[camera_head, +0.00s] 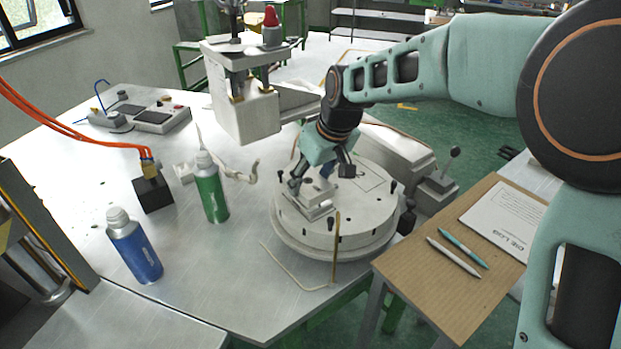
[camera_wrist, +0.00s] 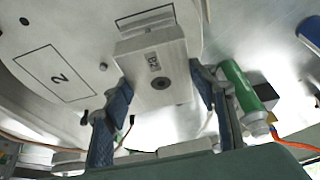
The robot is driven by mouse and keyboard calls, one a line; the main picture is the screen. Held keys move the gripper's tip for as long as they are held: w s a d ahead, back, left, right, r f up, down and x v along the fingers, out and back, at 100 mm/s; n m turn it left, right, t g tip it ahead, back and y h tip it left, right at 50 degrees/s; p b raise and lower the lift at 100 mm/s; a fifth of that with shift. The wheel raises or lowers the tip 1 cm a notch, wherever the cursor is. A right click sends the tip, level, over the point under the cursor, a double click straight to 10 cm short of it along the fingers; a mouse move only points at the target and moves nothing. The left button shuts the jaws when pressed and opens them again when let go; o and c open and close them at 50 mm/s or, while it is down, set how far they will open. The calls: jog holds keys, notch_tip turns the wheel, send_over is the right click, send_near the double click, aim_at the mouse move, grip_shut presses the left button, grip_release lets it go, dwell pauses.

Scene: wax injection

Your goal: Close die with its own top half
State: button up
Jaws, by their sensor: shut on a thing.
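A grey metal die block (camera_wrist: 158,62) with a dark round hole and a small engraved mark is between my fingers in the wrist view. My gripper (camera_wrist: 160,88) is shut on its two sides. In the head view my gripper (camera_head: 320,184) is low over the round turntable (camera_head: 352,226), left of its middle. A pale die piece (camera_head: 314,208) shows under the fingers, at the turntable's top. Whether the held block touches a lower half beneath it is hidden.
The turntable has a marked rectangle "2" (camera_wrist: 57,75) and dark pegs. The press head (camera_head: 245,112) stands close behind left of my gripper. A green bottle (camera_head: 211,190) and a blue bottle (camera_head: 134,248) stand on the left. A wooden board (camera_head: 440,290) holds pens and paper.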

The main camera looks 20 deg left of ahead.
jog(key=shift+f+b, duration=0.6)
jog(key=shift+f, duration=0.3)
jog(key=o, duration=1.5)
jog(key=v, duration=1.2)
jog(key=shift+d, duration=0.1)
